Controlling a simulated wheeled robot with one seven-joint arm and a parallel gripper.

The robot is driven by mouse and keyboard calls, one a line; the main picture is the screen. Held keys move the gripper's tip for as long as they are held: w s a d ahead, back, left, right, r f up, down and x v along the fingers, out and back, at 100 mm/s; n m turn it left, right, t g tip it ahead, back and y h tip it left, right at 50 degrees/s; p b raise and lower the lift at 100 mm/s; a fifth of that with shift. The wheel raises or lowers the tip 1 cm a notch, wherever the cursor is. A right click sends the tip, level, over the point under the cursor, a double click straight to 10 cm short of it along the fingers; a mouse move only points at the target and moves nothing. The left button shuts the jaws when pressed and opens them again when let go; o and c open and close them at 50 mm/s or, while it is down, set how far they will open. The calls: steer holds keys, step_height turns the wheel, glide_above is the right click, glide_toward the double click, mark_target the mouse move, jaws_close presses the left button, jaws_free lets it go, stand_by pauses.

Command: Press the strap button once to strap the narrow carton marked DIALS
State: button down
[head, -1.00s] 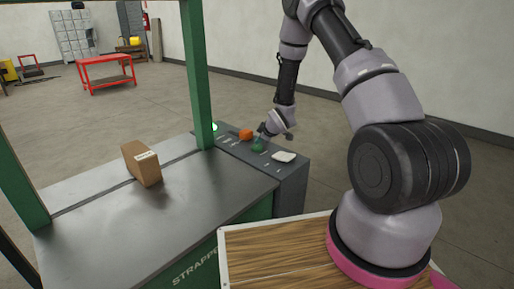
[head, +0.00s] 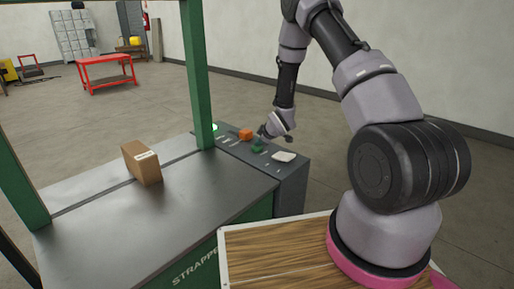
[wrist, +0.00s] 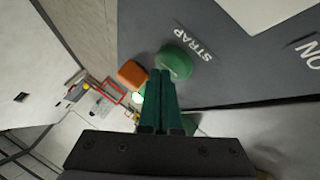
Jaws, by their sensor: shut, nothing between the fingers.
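The narrow brown carton (head: 141,164) stands on the strapping machine's steel top (head: 190,200), across its dark slot. It bears a white label too small to read. The green round strap button (wrist: 174,61), beside the word STRAP, sits on the grey control panel; it also shows in the head view (head: 257,147). My gripper (wrist: 160,84) is shut and empty, its green fingertips at the button's near edge in the wrist view. I cannot tell whether they touch it. In the head view my gripper (head: 262,137) is just above the button.
An orange button (wrist: 132,74) sits close beside the strap button. A white item (head: 284,156) lies on the panel. The machine's green frame posts (head: 198,75) rise around the carton. A red table (head: 105,71) stands far back on open floor.

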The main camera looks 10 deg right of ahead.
mark_target(259, 148)
steer(key=shift+f, duration=0.25)
stand_by(0.3)
steer(key=shift+r, duration=0.9)
steer(key=shift+r, duration=2.55)
